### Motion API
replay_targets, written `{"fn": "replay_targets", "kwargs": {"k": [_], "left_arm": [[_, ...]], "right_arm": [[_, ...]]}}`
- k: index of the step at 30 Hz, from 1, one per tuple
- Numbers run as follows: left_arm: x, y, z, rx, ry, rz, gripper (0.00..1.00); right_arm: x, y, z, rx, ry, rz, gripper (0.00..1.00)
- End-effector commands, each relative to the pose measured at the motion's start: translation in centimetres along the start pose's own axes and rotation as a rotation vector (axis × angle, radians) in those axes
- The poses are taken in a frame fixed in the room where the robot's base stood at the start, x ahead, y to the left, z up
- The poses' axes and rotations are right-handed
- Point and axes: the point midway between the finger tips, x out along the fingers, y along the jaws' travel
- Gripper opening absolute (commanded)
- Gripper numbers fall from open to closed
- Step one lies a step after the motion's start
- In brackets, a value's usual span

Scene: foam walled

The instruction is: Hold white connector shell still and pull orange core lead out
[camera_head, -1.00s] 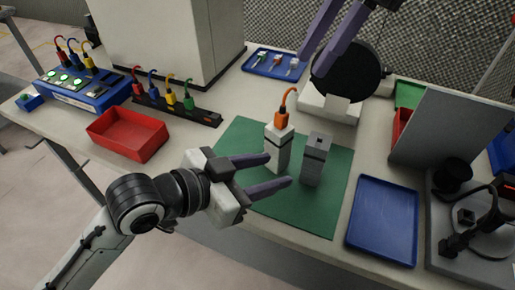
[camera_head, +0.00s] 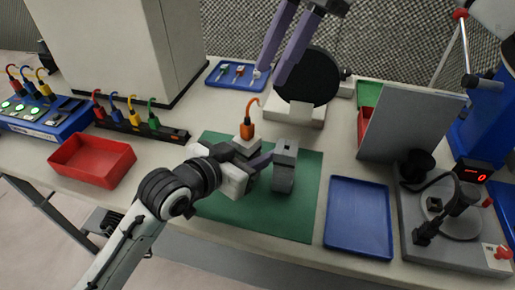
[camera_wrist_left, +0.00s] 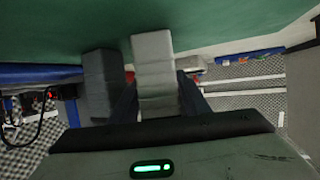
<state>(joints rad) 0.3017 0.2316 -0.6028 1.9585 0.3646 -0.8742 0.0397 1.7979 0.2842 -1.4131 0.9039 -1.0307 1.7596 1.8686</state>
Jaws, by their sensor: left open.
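The white connector shell (camera_head: 244,146) stands upright on the green mat (camera_head: 304,205), with the orange core lead (camera_head: 247,131) in its top. My left gripper (camera_head: 254,163) is open around the shell's body and partly hides its lower part. In the left wrist view the pale shell (camera_wrist_left: 154,70) stands between the two dark fingers; whether they touch it I cannot tell. My right gripper (camera_head: 270,72) hangs from the top, above and beyond the orange core lead, open and empty.
A grey block (camera_head: 285,170) stands close to the right of the shell, near my left finger. A blue tray (camera_head: 359,218) lies right of the mat, a red bin (camera_head: 92,161) to the left. A round black disc on a white stand (camera_head: 308,78) is behind.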

Motion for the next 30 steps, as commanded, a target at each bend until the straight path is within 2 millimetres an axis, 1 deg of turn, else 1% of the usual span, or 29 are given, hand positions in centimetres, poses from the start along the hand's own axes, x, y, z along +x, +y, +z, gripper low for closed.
{"fn": "replay_targets", "kwargs": {"k": [3,11,15,17,18,20,21,23,26,30], "left_arm": [[0.5,0.0,0.0,0.001,0.000,0.000,0.42],[0.6,0.0,0.0,0.002,0.000,0.000,0.42],[0.6,0.0,0.0,0.002,0.000,0.000,0.19],[0.6,0.0,0.0,0.001,0.000,0.000,0.08],[0.6,0.0,0.0,0.001,0.000,0.000,0.08],[0.6,0.0,0.0,0.001,0.000,0.000,0.08],[0.6,0.0,0.0,0.001,0.000,0.000,0.08],[0.6,0.0,0.0,0.001,0.000,0.000,0.08],[0.6,0.0,0.0,0.001,-0.001,0.000,0.08],[0.6,0.0,0.0,0.001,-0.001,0.000,0.08]], "right_arm": [[0.0,0.0,0.0,0.000,0.000,0.000,0.31],[0.0,0.0,0.0,0.000,0.000,0.000,0.31],[0.0,0.0,0.0,0.000,0.000,0.000,0.31],[0.0,0.0,0.0,0.000,0.000,0.000,0.31],[0.0,0.0,0.0,0.000,0.000,0.000,0.35],[0.0,0.0,-0.1,-0.006,-0.005,-0.001,0.45],[0.1,-0.1,-0.2,-0.018,-0.014,-0.002,0.45],[0.4,-0.3,-0.6,-0.054,-0.041,-0.007,0.45],[1.1,-1.0,-1.5,-0.168,-0.131,-0.019,0.45],[2.1,-2.3,-3.2,-0.414,-0.324,-0.032,0.45]]}}
